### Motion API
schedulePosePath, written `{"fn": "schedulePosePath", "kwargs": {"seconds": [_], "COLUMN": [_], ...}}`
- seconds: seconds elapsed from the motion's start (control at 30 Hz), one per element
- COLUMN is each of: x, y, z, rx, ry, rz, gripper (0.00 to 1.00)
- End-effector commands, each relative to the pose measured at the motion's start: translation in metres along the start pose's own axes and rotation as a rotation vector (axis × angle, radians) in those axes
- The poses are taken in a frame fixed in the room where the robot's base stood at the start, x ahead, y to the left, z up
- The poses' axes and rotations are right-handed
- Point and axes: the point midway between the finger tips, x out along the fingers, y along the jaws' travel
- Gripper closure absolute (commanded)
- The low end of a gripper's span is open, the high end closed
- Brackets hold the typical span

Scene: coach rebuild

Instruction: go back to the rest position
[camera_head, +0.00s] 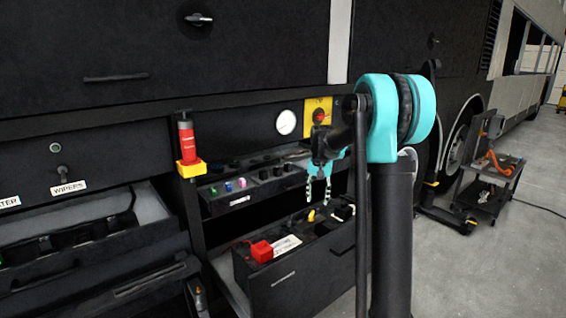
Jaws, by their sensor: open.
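My gripper (319,190) shows near the middle of the head view, below my teal and black arm joint. Its two teal fingers point down and stand apart, with nothing seen between them. It hangs in front of the coach's side, above the lower open drawer (287,290). Part of the gripper's upper end is hidden by my arm.
The lower drawer holds a red block (262,251) and other small parts. A shallow upper drawer (222,206) holds small coloured pieces. A dark cart (486,188) stands at right on open grey floor (490,265).

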Motion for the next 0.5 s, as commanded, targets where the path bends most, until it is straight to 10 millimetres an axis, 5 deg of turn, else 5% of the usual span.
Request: {"fn": "schedulePosePath", "kwargs": {"seconds": [0.5], "x": [0.026], "y": [0.096], "z": [0.195], "rx": [-0.211], "ry": [0.177], "rz": [-0.048], "gripper": [0.55]}}
